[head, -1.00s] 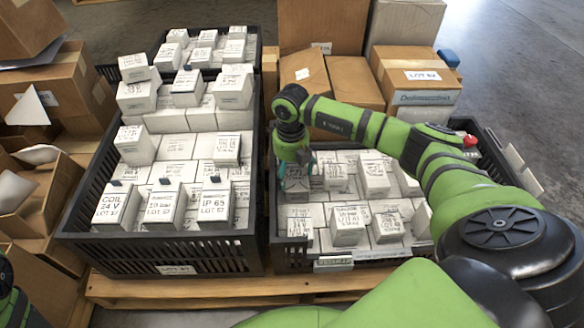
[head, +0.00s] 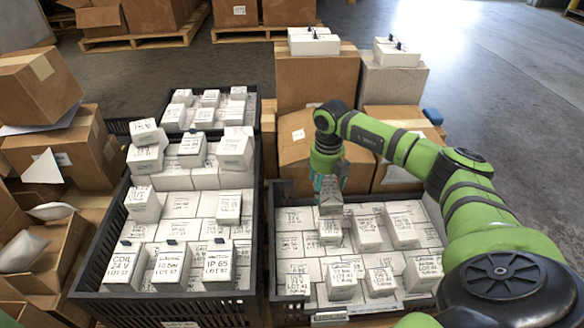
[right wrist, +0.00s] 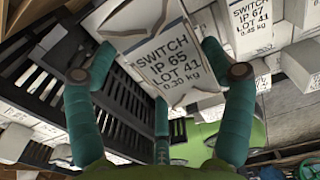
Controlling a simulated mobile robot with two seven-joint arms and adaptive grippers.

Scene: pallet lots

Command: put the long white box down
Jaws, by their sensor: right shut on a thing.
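My right gripper (head: 328,184) is over the right black crate (head: 272,228), near its back left part. It is shut on a white box, whose labelled face reads SWITCH IP 65 LOT 41 0.30 kg in the right wrist view (right wrist: 158,50). The teal fingers stand around this box. In the head view the held box (head: 331,196) shows small and greyish below the fingers, above other white boxes. I cannot tell whether it touches them. My left gripper is not in view.
The right crate holds several white boxes, some standing on a flat layer (head: 291,245). The left black crate (head: 100,245) is piled higher. Cardboard boxes (head: 318,82) stand behind the right crate, with small white boxes (head: 313,42) on top. Open floor (head: 510,120) lies at the right.

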